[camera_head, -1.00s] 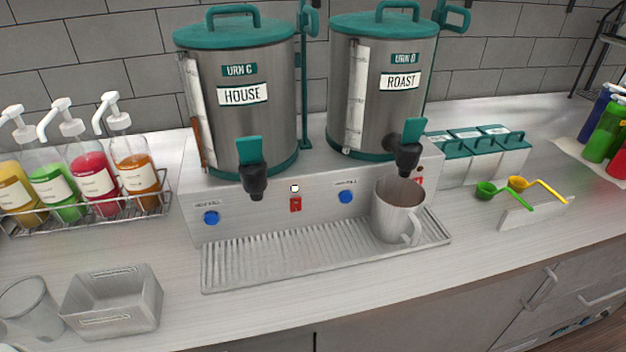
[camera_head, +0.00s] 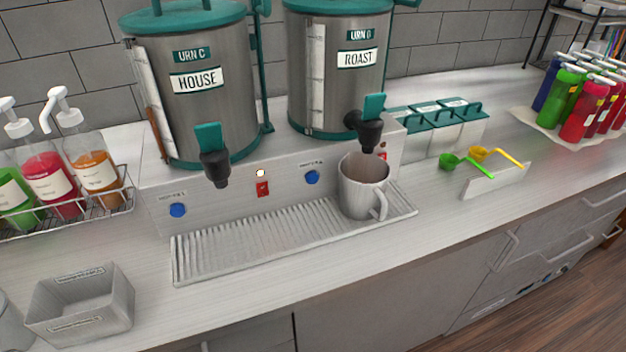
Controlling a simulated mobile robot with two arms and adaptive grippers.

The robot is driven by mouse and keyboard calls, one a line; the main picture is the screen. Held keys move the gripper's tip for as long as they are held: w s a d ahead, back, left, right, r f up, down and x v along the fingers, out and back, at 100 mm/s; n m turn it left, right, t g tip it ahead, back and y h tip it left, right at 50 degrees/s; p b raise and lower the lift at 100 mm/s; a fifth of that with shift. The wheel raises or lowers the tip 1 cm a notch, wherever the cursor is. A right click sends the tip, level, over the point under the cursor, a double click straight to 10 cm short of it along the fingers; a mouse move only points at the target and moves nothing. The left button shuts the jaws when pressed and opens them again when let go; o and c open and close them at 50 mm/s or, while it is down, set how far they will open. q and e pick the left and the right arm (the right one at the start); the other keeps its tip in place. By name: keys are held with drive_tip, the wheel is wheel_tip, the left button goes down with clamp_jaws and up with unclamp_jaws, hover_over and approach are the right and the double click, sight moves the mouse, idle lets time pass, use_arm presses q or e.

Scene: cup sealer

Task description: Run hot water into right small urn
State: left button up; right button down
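The right small urn, labelled URN D ROAST (camera_head: 340,85), is a steel cylinder with a teal lid, standing on the right of the brewer base. Its black spout with a teal tap handle (camera_head: 372,122) points down at the front. A grey pitcher (camera_head: 363,186) stands upright on the drip tray (camera_head: 225,252) below that spout, its handle to the right. The left urn, URN C HOUSE (camera_head: 195,100), stands beside it. Blue buttons (camera_head: 312,178) (camera_head: 178,210) and a red switch (camera_head: 263,188) are on the base front. Neither of my grippers is in view.
Syrup pump bottles (camera_head: 97,172) stand in a wire rack at left. A grey open bin (camera_head: 82,305) sits at front left. Teal-lidded containers (camera_head: 440,132), green and yellow scoops (camera_head: 450,160) and coloured bottles (camera_head: 585,105) are on the right.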

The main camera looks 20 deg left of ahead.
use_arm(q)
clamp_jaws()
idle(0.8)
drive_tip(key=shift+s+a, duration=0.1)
